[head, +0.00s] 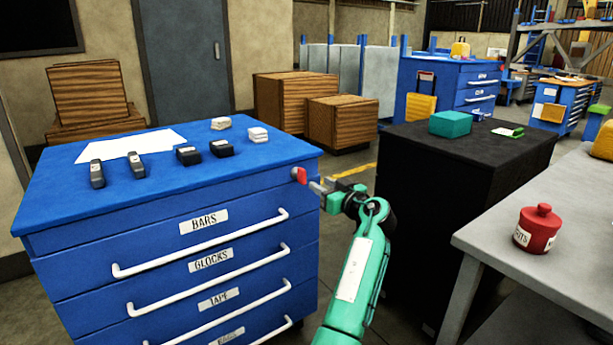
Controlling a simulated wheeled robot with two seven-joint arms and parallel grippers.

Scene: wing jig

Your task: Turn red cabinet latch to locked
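The red latch (299,175) is a small red piece at the upper right corner of the blue cabinet (75,238), just below its top edge. The cabinet's drawers with white handles look closed.
Dark tools, black and white blocks and a white sheet (130,146) lie on the blue cabinet. A black cabinet (430,190) stands right of my arm, with a teal box (450,124) on top. A grey table (560,200) holds a red pot (537,230).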

